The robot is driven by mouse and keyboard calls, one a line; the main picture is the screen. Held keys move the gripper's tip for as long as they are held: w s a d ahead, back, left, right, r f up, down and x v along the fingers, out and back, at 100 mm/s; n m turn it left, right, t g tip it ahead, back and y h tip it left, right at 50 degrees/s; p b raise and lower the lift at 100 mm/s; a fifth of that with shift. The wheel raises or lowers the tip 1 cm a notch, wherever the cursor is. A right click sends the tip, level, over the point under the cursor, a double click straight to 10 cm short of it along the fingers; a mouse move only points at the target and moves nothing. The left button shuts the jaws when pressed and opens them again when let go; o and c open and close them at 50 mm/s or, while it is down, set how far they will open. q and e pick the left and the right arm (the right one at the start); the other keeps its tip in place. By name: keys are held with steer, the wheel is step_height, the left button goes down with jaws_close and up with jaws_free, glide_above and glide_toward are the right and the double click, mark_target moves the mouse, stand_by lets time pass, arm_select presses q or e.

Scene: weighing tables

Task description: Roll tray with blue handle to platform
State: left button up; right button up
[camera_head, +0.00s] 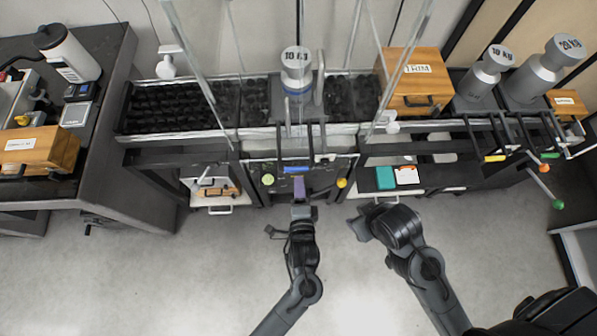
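A blue handle (296,170) sits low on the front of the dark middle frame, below the trough. The tray it belongs to is hard to make out among the dark bars. A grey platform-like section (262,100) in the middle of the trough carries a 10 kg weight (297,70).
Black lumps fill the long trough (180,135). A TRIM drawer box (415,82) and further weights (545,68) stand at right. Handles with yellow (495,158), orange and green (558,204) ends jut out at right. A dark counter (110,150) is at left. Front floor is clear.

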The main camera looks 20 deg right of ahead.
arm_select(q)
steer(key=v, duration=0.4)
steer(key=shift+p, duration=0.35)
